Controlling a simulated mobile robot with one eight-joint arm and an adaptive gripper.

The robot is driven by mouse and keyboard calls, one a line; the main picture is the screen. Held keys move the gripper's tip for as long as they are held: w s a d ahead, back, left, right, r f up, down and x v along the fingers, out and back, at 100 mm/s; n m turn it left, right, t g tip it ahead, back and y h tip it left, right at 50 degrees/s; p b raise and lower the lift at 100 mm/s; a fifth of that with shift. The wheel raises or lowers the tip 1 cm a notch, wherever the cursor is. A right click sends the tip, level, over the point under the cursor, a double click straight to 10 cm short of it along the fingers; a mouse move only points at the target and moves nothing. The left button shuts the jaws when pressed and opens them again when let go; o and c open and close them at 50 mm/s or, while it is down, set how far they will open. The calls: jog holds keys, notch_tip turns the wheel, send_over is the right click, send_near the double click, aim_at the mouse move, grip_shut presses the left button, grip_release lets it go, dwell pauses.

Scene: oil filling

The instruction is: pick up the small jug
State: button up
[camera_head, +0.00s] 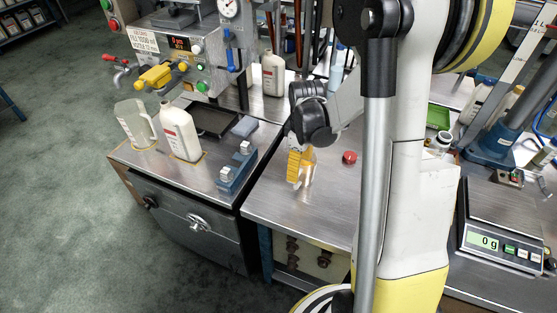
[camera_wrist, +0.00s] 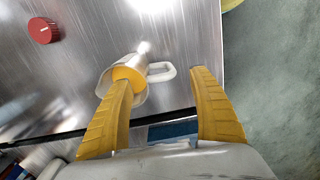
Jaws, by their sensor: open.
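The small jug (camera_wrist: 108,79) is clear, with a pale loop handle on its right side in the wrist view. It stands on the steel table and shows partly behind my fingers in the head view (camera_head: 309,172). My gripper (camera_wrist: 160,75) is open, pointing down at the jug with yellow fingers (camera_head: 297,166). In the wrist view the left finger overlaps the jug's mouth and body, and the handle lies between the fingers. I cannot tell whether that finger is inside the jug or only above it.
A larger clear jug (camera_head: 135,123) and a white bottle (camera_head: 180,132) stand on the left cabinet. A scale (camera_head: 499,243) reading 0 g is at the right. Bare steel (camera_head: 290,215) lies in front of the jug.

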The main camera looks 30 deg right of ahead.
aim_at(298, 187)
jog(key=f, duration=0.1)
jog(key=f+b, duration=0.1)
jog(key=f, duration=0.2)
jog(key=shift+s+d+f+b, duration=0.2)
jog(key=shift+d+f+b, duration=0.05)
jog(key=shift+b, duration=0.05)
jog(key=f+b, duration=0.1)
jog(key=f, duration=0.1)
jog(key=f+b, duration=0.1)
jog(key=f, duration=0.3)
jog(key=shift+w+a+b, duration=0.2)
jog(key=shift+w+b, duration=0.15)
jog(key=shift+b, duration=0.05)
jog(key=shift+r, duration=0.1)
grip_shut()
